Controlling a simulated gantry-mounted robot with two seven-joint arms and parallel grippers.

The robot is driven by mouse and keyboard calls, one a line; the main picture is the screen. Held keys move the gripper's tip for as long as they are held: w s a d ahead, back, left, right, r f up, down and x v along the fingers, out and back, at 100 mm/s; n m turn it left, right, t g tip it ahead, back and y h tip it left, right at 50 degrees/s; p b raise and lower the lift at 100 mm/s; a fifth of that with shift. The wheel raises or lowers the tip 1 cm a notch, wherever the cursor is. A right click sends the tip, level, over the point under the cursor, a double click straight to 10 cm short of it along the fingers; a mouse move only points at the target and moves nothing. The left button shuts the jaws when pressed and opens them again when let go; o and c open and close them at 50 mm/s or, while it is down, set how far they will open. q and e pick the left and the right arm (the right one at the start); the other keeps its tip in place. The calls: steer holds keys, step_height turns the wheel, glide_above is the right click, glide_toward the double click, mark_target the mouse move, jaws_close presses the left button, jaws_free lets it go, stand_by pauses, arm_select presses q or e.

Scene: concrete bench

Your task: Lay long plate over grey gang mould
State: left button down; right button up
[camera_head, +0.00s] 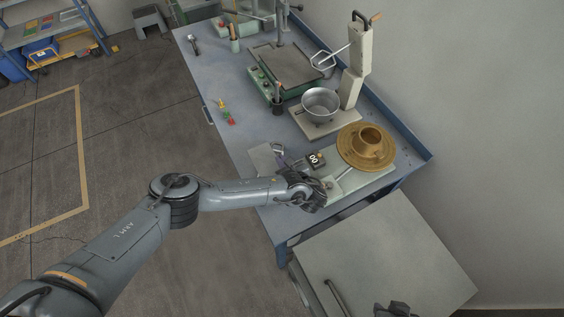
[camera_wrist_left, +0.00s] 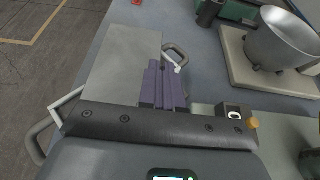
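A flat grey plate (camera_wrist_left: 122,60), which looks like the long plate, shows beside my left gripper's purple fingers (camera_wrist_left: 164,85). Its near part is hidden by the gripper body. The plate also shows in the head view (camera_head: 264,158), left of the left gripper (camera_head: 286,164). A grey loop handle (camera_wrist_left: 180,54) stands out past the plate's right edge, and another handle (camera_wrist_left: 40,138) shows at lower left. They seem to belong to the grey gang mould, whose body is mostly hidden. The fingers look close together; whether they hold the plate is unclear.
A black block marked 00 (camera_head: 316,160) stands right of the gripper. A brass round piece (camera_head: 367,146) and a metal bowl (camera_head: 320,103) on a pale stand lie beyond. Small coloured pieces (camera_head: 226,113) lie at left. A dark part (camera_head: 395,309), possibly my right gripper, shows at the bottom edge.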

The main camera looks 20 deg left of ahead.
arm_select(q)
steer(key=shift+f, duration=0.15)
steer(key=shift+f+b, duration=0.35)
steer(key=c, duration=1.3)
jaws_free()
steer(key=shift+r, duration=0.1)
steer(key=shift+r+p, duration=0.5)
steer(key=shift+p+v, duration=0.3)
steer(key=shift+v, duration=5.6)
steer(key=shift+s+d+f, duration=0.1)
steer(key=shift+s+f, duration=0.05)
